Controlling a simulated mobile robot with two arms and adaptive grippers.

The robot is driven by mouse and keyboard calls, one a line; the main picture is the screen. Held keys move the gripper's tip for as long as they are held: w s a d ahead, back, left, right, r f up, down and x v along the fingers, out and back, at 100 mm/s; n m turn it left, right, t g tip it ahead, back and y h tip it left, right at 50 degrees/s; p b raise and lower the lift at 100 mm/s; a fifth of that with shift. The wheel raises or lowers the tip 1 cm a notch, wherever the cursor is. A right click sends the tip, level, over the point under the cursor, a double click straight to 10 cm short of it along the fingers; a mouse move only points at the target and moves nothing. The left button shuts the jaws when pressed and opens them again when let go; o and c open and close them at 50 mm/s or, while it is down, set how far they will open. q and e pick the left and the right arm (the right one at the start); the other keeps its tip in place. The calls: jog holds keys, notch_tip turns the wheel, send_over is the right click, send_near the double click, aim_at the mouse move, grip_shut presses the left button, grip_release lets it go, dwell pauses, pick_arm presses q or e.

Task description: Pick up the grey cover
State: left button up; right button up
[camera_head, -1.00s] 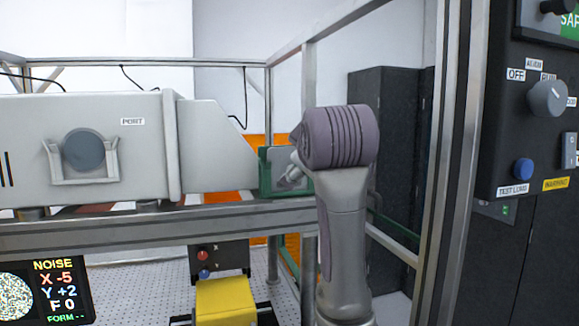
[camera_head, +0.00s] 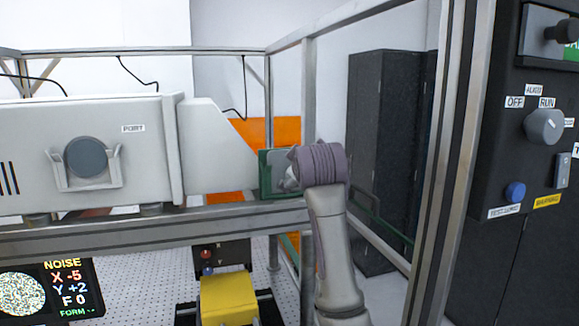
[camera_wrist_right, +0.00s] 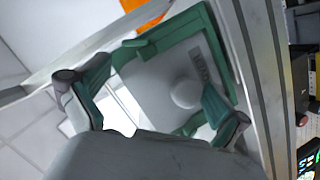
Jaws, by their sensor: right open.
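A pale grey plate with a round knob, which looks like the grey cover (camera_wrist_right: 160,85), sits inside a green frame (camera_wrist_right: 222,60) in the right wrist view. A small dark label is on it. My right gripper (camera_wrist_right: 153,82) is open, its two fingers spread on either side of the plate and knob. I cannot tell if they touch it. In the head view the green frame (camera_head: 264,172) stands at the right end of the white housing, and my right wrist hides much of it and the gripper. My left gripper is not in view.
A dark grey round disc (camera_head: 87,157) sits in a white cradle beside the PORT label. Metal frame bars (camera_head: 130,234) run in front of the housing. A yellow block (camera_head: 228,298) is below. A dark control panel (camera_head: 508,120) stands at the right.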

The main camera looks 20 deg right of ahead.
jog(key=shift+a, duration=0.1)
jog(key=c, duration=1)
jog(key=shift+s+a+r, duration=0.15)
jog(key=shift+a, duration=0.1)
jog(key=c, duration=0.5)
grip_shut()
jog(key=shift+d, duration=0.15)
jog(key=shift+r, duration=0.1)
